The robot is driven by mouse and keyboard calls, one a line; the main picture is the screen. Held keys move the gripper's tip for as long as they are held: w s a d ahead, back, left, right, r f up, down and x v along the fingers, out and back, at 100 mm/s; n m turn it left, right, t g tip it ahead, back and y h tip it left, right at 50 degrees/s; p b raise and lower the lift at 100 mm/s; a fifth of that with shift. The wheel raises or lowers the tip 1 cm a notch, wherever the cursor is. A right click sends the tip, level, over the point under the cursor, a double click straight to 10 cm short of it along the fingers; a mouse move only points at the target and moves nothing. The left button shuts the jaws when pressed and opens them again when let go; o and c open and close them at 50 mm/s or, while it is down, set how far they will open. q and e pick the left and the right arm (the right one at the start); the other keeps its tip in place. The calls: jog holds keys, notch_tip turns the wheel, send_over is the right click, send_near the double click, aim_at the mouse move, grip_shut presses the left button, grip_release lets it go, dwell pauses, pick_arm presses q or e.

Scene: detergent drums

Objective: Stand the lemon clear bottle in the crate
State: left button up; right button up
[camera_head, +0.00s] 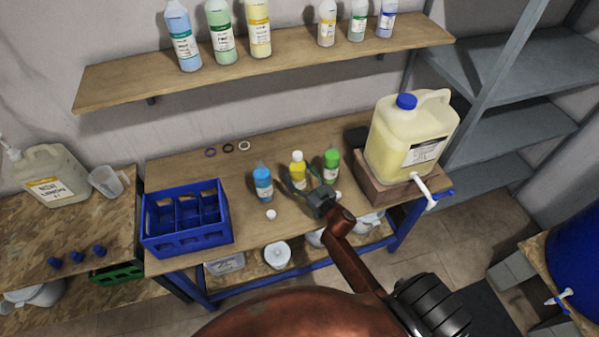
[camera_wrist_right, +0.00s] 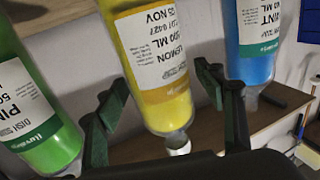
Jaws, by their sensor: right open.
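The lemon bottle (camera_head: 298,172), yellow with a white cap, stands upright on the workbench between a blue bottle and a green one. It also shows in the right wrist view (camera_wrist_right: 157,60), with its label reading LEMON. My right gripper (camera_head: 305,182) is open at this bottle. In the right wrist view its two dark green fingers (camera_wrist_right: 165,105) lie on either side of the bottle, with gaps visible. The blue crate (camera_head: 187,250), divided into compartments, stands at the bench's left end and looks empty. My left gripper is not in view.
The blue bottle (camera_head: 262,185) and green bottle (camera_head: 331,165) stand close beside the lemon one. A large yellow jug (camera_head: 405,140) on a wooden block stands at right. Small rings (camera_head: 228,148) and a white cap (camera_head: 271,214) lie on the bench. A bottle shelf (camera_head: 290,65) hangs above.

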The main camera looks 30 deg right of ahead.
jog(key=s, duration=1.2)
jog(key=shift+d+r, duration=0.15)
jog(key=shift+d, duration=0.3)
